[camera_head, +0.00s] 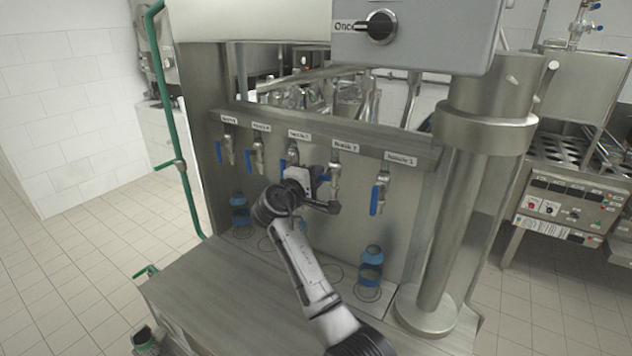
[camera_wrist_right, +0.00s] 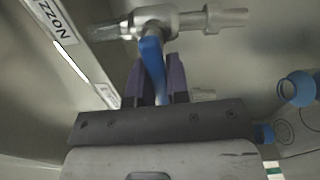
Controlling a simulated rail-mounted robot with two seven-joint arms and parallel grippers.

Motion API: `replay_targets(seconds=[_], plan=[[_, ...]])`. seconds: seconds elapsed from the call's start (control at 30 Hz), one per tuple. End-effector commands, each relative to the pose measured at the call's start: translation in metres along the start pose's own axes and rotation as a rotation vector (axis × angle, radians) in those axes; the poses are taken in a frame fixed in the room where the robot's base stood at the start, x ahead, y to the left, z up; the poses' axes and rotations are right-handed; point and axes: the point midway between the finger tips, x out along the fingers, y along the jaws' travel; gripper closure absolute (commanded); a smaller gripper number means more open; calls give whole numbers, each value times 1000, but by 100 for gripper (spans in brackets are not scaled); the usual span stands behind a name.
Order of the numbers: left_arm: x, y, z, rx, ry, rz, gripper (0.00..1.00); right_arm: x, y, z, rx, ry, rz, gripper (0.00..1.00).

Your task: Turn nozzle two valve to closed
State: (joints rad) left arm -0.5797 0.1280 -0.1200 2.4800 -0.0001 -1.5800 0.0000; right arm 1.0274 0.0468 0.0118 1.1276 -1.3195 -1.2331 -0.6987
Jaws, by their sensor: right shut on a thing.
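The nozzle two valve (camera_head: 336,172) is the metal tap under the second label from the right on the filler's front. In the wrist view its metal body (camera_wrist_right: 190,20) runs across the top, and its blue handle (camera_wrist_right: 152,62) hangs down between my fingers. My right gripper (camera_head: 328,188) is at this valve in the head view, with the arm hiding part of the handle. In the wrist view my right gripper (camera_wrist_right: 155,80) is shut on the blue handle. My left gripper is not in view.
Other taps with blue handles flank it: nozzle one (camera_head: 374,200) to the right, nozzle three (camera_head: 283,168) to the left. Blue bottles stand on the shelf at right (camera_head: 370,268) and left (camera_head: 239,214). A control box (camera_head: 440,30) and a steel column (camera_head: 455,210) are at right.

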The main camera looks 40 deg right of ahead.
Motion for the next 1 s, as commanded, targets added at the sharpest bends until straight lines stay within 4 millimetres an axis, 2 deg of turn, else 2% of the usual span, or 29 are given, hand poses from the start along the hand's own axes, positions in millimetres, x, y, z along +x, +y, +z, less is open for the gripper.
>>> replay_targets(seconds=[0.3,0.77,0.8,1.0], plan=[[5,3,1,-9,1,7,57,0,3,0,82,1,1,100],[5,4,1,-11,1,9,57,0,4,0,94,1,1,100],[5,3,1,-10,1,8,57,0,4,0,94,1,1,82],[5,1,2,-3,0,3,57,0,3,0,91,1,0,63]])
